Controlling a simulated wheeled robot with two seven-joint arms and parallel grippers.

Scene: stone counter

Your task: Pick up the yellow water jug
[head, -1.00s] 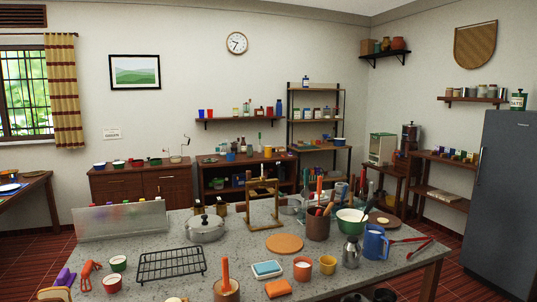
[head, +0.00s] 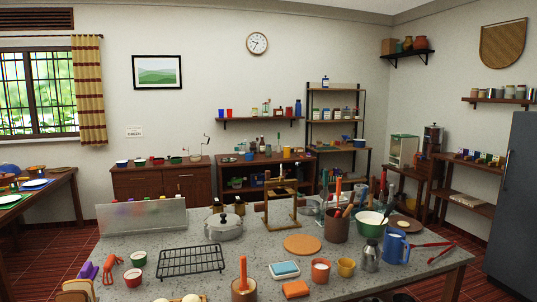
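No large yellow jug can be made out for certain. A small yellow cup (head: 346,267) stands upright near the front edge of the stone counter (head: 225,262), right of a red-brown cup (head: 320,271). A small yellow vessel (head: 287,152) stands on the low cabinet by the back wall, too far off to tell its kind. A blue jug (head: 396,247) stands at the counter's right side, beside a steel pot (head: 371,256). Neither of my grippers is in view.
A wire rack (head: 191,261), a lidded pan (head: 224,228), a wooden frame (head: 281,209), a utensil crock (head: 336,228) and a green bowl (head: 368,222) crowd the counter. Red tongs (head: 435,246) lie at its right end. Red-tiled floor (head: 60,255) is open left of the counter.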

